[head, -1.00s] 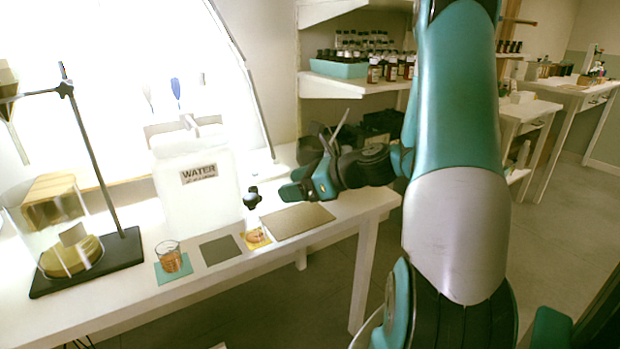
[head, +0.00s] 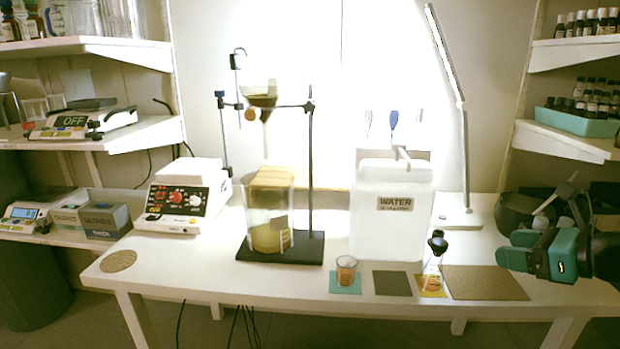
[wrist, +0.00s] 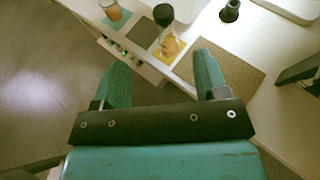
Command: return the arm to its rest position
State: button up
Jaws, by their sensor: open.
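My gripper (head: 528,252) is teal and shows at the right edge of the head view, over the right part of the white table. In the wrist view my gripper (wrist: 162,80) has its two fingers spread apart with nothing between them. Beyond the fingertips stands a small flask with a black stopper (wrist: 166,38) on a yellow mat. The flask also shows in the head view (head: 432,272), left of my gripper and apart from it. My upper arm is outside the head view.
An orange-filled beaker (head: 346,271) stands on a teal mat beside an empty dark mat (head: 391,284). A tan mat (head: 490,283) lies bare. A white water container (head: 392,225), a lamp (head: 463,190) and a clamp stand (head: 310,160) stand behind. A white shelf (head: 565,141) is at right.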

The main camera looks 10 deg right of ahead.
jog(key=s+a+r+n+g+y, duration=0.1)
jog(key=a+n+g, duration=0.3)
jog(key=a+n, duration=0.55)
jog(key=s+a+r+n+g+y, duration=0.15)
jog(key=a+n+g, duration=0.25)
jog(key=a+n, duration=0.6)
jog(key=s+a+r+n+g+h, duration=0.35)
jog(key=s+a+n, duration=0.85)
jog(key=n, duration=0.6)
notch_tip(320, 180, up, 12)
jog(key=d+p, duration=0.1)
jog(key=p, duration=1.2)
jog(key=shift+s+d+r+h, duration=0.2)
jog(key=shift+s+d+h, duration=0.05)
jog(key=shift+s+h, duration=0.15)
jog(key=shift+g, duration=0.25)
